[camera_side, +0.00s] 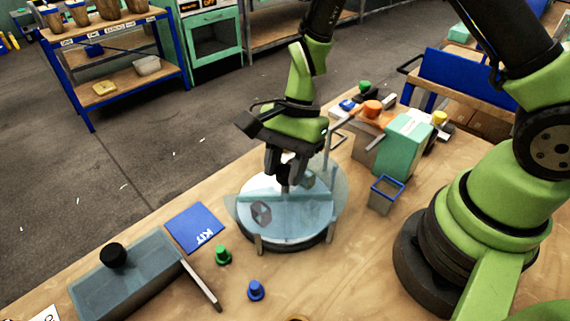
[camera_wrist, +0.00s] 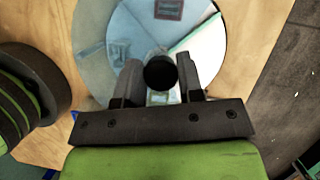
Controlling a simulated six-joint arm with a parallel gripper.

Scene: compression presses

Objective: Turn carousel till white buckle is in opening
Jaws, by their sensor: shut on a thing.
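The round carousel (camera_side: 285,215) stands on the wooden table under a clear, bluish cover with divider walls. My gripper (camera_side: 287,180) points down over its centre. In the wrist view my gripper (camera_wrist: 160,78) is shut on the black round knob (camera_wrist: 160,72) at the carousel's hub, a finger on each side. A dark grey piece (camera_side: 261,213) shows through the cover at the front left. In the wrist view a reddish-grey piece (camera_wrist: 168,9) and a bluish piece (camera_wrist: 120,50) sit in compartments. A brighter, empty-looking sector (camera_wrist: 206,46) is at the right. I cannot make out the white buckle.
A blue KIT mat (camera_side: 195,227), a green knob (camera_side: 223,255) and a blue knob (camera_side: 256,290) lie in front. A grey lidded box (camera_side: 135,275) is at the left. A small blue-rimmed bin (camera_side: 385,194) and a green press (camera_side: 403,145) stand at the right.

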